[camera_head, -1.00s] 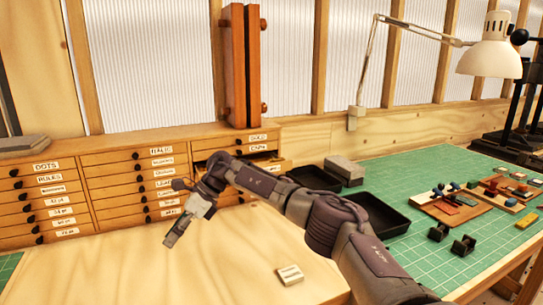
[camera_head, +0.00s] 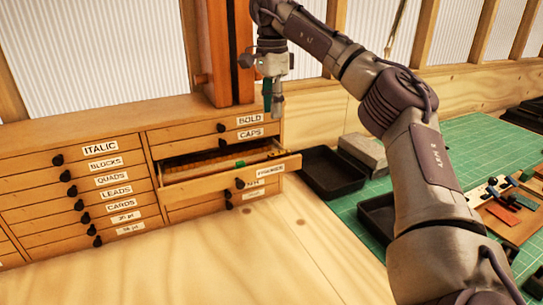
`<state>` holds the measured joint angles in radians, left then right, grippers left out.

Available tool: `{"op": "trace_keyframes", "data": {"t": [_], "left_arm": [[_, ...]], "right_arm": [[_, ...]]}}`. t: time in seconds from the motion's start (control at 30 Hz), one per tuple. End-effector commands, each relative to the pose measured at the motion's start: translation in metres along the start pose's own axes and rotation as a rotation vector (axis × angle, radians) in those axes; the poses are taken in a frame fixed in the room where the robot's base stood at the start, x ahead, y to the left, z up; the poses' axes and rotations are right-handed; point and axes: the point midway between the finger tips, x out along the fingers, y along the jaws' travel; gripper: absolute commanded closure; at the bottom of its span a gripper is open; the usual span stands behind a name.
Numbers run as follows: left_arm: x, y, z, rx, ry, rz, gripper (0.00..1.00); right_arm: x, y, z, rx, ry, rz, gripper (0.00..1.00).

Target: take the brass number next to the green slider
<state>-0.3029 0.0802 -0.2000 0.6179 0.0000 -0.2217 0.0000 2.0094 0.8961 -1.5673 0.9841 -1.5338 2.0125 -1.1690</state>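A drawer (camera_head: 232,183) in the right column of the wooden cabinet stands pulled out. Inside it is a row of small yellowish-brass pieces (camera_head: 200,167), too small to read as numbers. A small green piece (camera_head: 240,163), which looks like the green slider, sits in that row. I cannot tell which brass piece is beside it. My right gripper (camera_head: 273,108) points down above the drawer's right end, in front of the cabinet's upper right edge. A dark green part shows at its fingers; I cannot tell whether it is open or holds anything. My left gripper is not in view.
The closed drawers (camera_head: 100,180) with black knobs fill the cabinet's left. A wooden upright (camera_head: 216,50) stands on top. Black trays (camera_head: 332,172) and a grey block (camera_head: 366,152) lie on the green mat (camera_head: 460,140) at right. The bench front (camera_head: 190,270) is clear.

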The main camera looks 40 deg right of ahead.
Motion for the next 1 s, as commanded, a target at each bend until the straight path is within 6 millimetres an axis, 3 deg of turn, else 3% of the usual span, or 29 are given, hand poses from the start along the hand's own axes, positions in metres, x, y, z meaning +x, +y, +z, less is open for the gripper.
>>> {"op": "trace_keyframes", "data": {"t": [0.03,0.2,0.57,0.8,1.0], "left_arm": [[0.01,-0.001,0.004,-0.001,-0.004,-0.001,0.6],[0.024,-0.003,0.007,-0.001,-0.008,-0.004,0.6],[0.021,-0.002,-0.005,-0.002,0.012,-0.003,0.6],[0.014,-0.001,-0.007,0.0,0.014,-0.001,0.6],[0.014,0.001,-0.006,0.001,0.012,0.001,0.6]], "right_arm": [[0.018,0.0,0.0,0.0,0.0,0.004,0.67],[0.051,0.0,0.0,0.0,-0.002,0.002,0.67],[0.08,0.0,0.001,0.001,-0.001,0.001,0.67],[0.114,0.001,0.004,0.002,-0.001,0.001,0.67],[0.122,0.0,0.005,0.002,-0.003,-0.001,0.67]]}}
